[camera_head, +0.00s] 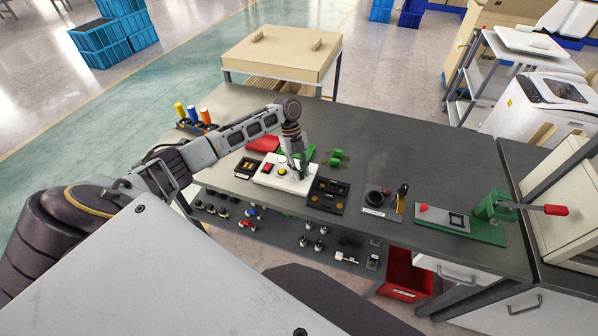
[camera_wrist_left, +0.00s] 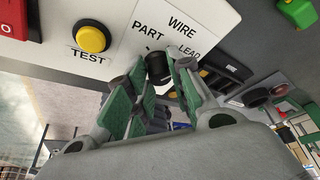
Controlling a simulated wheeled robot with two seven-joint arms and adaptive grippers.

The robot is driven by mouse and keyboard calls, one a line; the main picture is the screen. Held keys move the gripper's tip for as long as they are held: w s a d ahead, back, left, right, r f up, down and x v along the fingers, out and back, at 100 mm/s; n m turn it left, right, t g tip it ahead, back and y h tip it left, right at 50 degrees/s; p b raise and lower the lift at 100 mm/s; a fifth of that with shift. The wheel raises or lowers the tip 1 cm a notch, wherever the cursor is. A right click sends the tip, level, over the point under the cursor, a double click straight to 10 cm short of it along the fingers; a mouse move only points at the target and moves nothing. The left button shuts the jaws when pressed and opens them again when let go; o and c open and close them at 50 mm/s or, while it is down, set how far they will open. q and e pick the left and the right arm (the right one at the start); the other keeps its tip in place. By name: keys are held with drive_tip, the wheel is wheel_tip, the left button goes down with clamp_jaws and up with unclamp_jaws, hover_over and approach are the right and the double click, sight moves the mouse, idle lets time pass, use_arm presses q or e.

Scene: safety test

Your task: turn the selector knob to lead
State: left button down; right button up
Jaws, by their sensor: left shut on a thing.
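The white tester panel (camera_head: 268,181) stands on the dark bench, and it also fills the top of the left wrist view (camera_wrist_left: 85,20). The black selector knob (camera_wrist_left: 157,63) sits at its edge, beside the printed labels PART, WIRE and LEAD. My left gripper (camera_head: 297,172) reaches down to the right part of the panel. In the left wrist view, its green-padded fingers (camera_wrist_left: 160,72) are shut on the knob, one on each side. The fingers hide part of the knob, and I cannot tell which label it points to. My right gripper is not in view.
A yellow TEST button (camera_wrist_left: 92,38) and a red button (camera_head: 267,167) are on the panel left of the knob. A black box (camera_head: 327,194) stands close on the right. Further right are a green lever press (camera_head: 494,207) and other fixtures.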

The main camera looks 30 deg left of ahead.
use_arm(q)
drive_tip(key=m+g+y+b, duration=0.1)
drive_tip(key=m, duration=0.2)
drive_tip(key=shift+w, duration=0.15)
drive_tip(key=shift+d+m+g+y, duration=0.1)
drive_tip(key=shift+m+g+y, duration=0.3)
drive_tip(key=shift+m, duration=1.3)
drive_tip(key=c, duration=1.3)
unclamp_jaws()
drive_tip(key=shift+o, duration=0.2)
drive_tip(key=v, duration=1.2)
